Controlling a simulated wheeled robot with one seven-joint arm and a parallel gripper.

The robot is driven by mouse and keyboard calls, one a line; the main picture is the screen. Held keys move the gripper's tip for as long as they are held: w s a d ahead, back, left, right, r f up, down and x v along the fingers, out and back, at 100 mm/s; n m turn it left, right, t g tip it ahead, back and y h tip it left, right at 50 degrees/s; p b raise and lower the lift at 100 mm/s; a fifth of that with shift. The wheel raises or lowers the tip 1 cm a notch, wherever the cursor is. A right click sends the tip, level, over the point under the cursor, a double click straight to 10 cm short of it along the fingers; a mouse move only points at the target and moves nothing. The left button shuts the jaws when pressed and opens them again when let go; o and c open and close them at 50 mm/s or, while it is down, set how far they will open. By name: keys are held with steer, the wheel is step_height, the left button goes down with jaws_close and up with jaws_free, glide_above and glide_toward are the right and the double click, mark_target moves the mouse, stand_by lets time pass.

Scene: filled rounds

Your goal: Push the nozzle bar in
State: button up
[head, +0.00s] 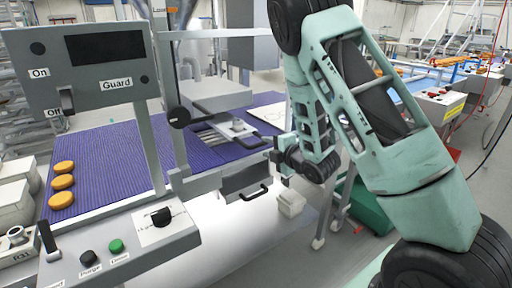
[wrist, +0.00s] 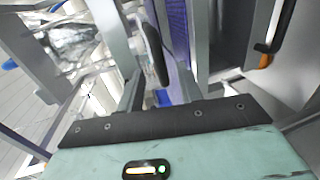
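A grey slide with a black bow handle (head: 252,143) sticks out at the belt's edge under the grey machine head; I take it for the nozzle bar, though no label shows. My gripper (head: 277,157) is just right of this handle in the head view. In the wrist view my gripper (wrist: 158,85) is open, with its two grey fingers apart. A black handle (wrist: 153,50) shows between and beyond the fingers. I cannot tell whether they touch it. The inner end of the bar is hidden under the machine head.
Below is a grey box front with another black handle (head: 255,192). A panel labelled Guard (head: 95,72) and a control box with knobs (head: 125,245) stand at left. Orange rounds (head: 62,182) lie on the purple belt (head: 105,160). A white block (head: 291,203) lies below my gripper.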

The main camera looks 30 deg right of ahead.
mark_target(261, 145)
steer(key=x, duration=0.7)
steer(key=shift+w, duration=0.1)
jaws_close()
